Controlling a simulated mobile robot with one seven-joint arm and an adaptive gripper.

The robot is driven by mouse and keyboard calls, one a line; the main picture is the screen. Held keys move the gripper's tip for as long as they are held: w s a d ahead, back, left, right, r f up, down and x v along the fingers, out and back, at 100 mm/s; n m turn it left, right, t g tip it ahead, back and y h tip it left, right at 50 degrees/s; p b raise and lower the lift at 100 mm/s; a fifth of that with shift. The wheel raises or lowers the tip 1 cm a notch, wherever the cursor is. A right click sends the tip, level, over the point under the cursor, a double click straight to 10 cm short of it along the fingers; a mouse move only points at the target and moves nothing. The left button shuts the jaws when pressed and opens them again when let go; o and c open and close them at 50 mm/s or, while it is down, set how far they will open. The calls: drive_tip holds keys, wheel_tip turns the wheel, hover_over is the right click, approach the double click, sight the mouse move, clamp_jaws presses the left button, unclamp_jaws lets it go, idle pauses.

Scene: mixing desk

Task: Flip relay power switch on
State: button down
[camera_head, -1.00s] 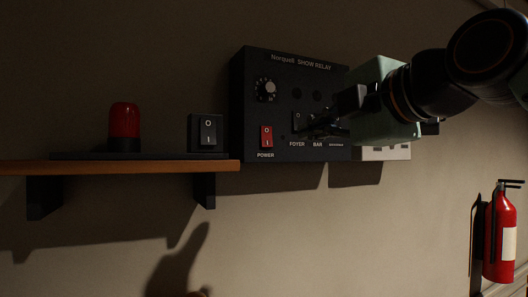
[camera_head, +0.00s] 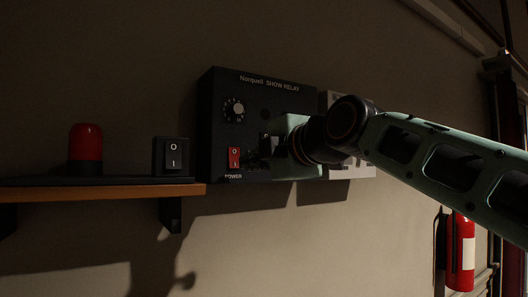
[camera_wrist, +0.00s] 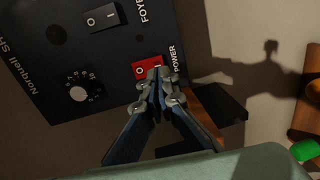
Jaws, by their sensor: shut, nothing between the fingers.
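The black relay box (camera_head: 285,98), labelled Norquell SHOW RELAY, is mounted on the wall. Its red rocker power switch (camera_head: 234,157) is at the lower left, above the word POWER. It also shows in the wrist view (camera_wrist: 145,67), partly covered by my fingertips. My gripper (camera_wrist: 162,76) is shut and empty, its tips at the red switch's POWER-label side. I cannot tell whether they touch it or which side of the rocker is pressed in. In the head view my gripper (camera_head: 256,160) is dark and just right of the switch.
A wooden shelf (camera_head: 100,194) to the left bears a red lamp (camera_head: 86,143) and a black rocker switch (camera_head: 172,156). A fire extinguisher (camera_head: 461,252) hangs at right.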

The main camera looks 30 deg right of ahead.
sight(235, 166)
drive_tip(key=shift+w+f+p, duration=0.2)
drive_tip(key=shift+w+p, duration=0.2)
drive_tip(key=shift+w, duration=1.45)
drive_tip(key=shift+f, duration=0.1)
drive_tip(key=f+b, duration=0.1)
drive_tip(key=b, duration=0.2)
drive_tip(key=shift+w+a+t+b, duration=0.1)
drive_tip(key=shift+w+t+b, duration=0.2)
drive_tip(key=shift+t, duration=0.1)
drive_tip(key=shift+r, duration=0.45)
drive_tip(key=shift+f, duration=0.1)
